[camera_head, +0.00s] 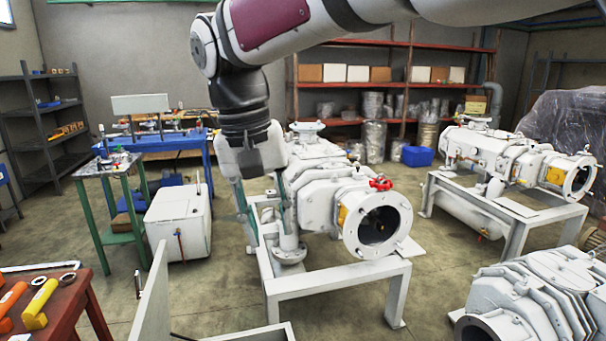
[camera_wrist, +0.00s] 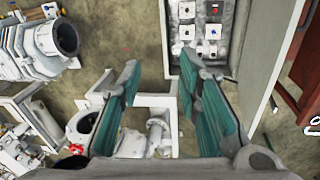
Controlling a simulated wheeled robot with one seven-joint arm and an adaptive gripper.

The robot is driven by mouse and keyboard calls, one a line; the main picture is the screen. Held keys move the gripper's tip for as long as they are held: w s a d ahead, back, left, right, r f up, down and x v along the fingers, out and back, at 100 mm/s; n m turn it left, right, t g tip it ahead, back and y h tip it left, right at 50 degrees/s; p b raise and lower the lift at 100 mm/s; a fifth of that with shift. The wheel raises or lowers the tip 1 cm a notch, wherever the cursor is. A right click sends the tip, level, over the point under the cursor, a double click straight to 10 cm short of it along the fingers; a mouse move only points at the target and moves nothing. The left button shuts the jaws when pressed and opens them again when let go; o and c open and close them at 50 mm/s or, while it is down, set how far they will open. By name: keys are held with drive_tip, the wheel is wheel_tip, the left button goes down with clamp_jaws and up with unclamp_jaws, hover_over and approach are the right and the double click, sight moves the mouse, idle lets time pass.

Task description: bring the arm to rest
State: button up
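My gripper (camera_head: 262,212) hangs downward in the middle of the head view, in front of a white screw vacuum pump (camera_head: 318,185) on a white frame. In the wrist view my gripper (camera_wrist: 160,82) shows two teal-padded fingers spread well apart. Nothing is held between them; floor and white pump parts show beyond. A red valve handle (camera_head: 381,184) sits on top of the pump near its round open flange (camera_head: 377,225). I cannot tell how close the fingertips are to the pump.
A white panel (camera_head: 152,305) stands at the front left, near a red table (camera_head: 70,300) with tools. An open control cabinet (camera_wrist: 207,35) lies in the wrist view. More pumps stand at right (camera_head: 515,160) and front right (camera_head: 535,300). Clear floor (camera_head: 440,270) lies between.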

drive_tip(key=s+d+r+m+t+y+p, duration=0.1)
drive_tip(key=s+d, duration=0.4)
drive_tip(key=d, duration=0.4)
drive_tip(key=s+d+r+p, duration=0.1)
drive_tip(key=s+d, duration=0.3)
drive_tip(key=d, duration=0.4)
drive_tip(key=s+d+f+m+t+p, duration=0.1)
drive_tip(key=s+d+f, duration=0.4)
drive_tip(key=s, duration=0.6)
drive_tip(key=d+t, duration=0.1)
drive_tip(key=d, duration=0.1)
drive_tip(key=shift+s+d+f+y+p, duration=0.2)
drive_tip(key=shift+s+d+y+p, duration=0.1)
drive_tip(key=shift+s+d+p, duration=0.1)
